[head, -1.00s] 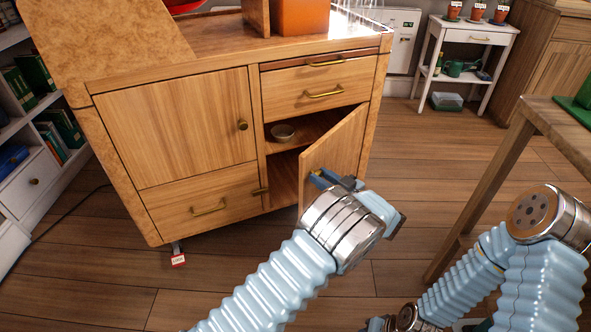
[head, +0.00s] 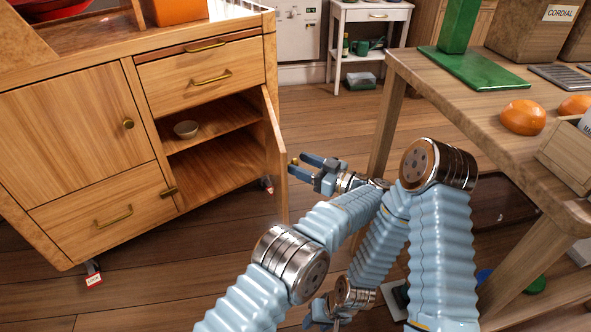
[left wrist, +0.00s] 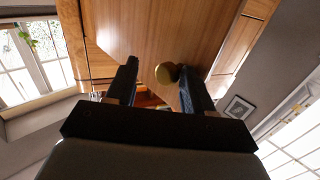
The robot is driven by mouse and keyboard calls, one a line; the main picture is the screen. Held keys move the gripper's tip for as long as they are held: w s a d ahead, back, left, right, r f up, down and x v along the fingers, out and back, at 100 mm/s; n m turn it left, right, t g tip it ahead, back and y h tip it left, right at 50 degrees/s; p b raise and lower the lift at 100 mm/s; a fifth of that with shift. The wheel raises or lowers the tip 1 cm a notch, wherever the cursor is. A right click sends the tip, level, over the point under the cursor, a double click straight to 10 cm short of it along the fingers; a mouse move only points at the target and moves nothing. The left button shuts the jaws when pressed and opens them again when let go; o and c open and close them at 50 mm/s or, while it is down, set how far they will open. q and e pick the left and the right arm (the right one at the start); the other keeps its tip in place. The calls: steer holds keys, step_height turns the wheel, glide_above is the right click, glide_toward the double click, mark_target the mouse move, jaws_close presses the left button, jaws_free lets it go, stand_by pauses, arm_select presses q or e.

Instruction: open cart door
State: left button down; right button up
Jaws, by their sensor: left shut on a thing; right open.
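The wooden cart (head: 75,110) stands at left in the head view. Its right-hand door (head: 276,150) is swung wide open, seen nearly edge-on, and shows the shelf inside. In the left wrist view the door (left wrist: 150,30) fills the top middle, with a round brass knob (left wrist: 166,73) by the right finger. My left gripper (head: 300,166) is at the door's outer face, shut on the knob (head: 293,160); it also shows in the left wrist view (left wrist: 158,80). My right gripper (head: 318,315) is low at the bottom, open, partly hidden by arm links.
A white side table (head: 371,14) is at the back. Floor between is partly clear.

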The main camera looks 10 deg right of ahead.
arm_select(q)
steer(key=shift+w+r, duration=0.4)
steer(key=shift+w, duration=0.3)
steer(key=c, duration=0.7)
jaws_free()
steer(key=shift+w, duration=0.1)
steer(key=shift+c, duration=0.4)
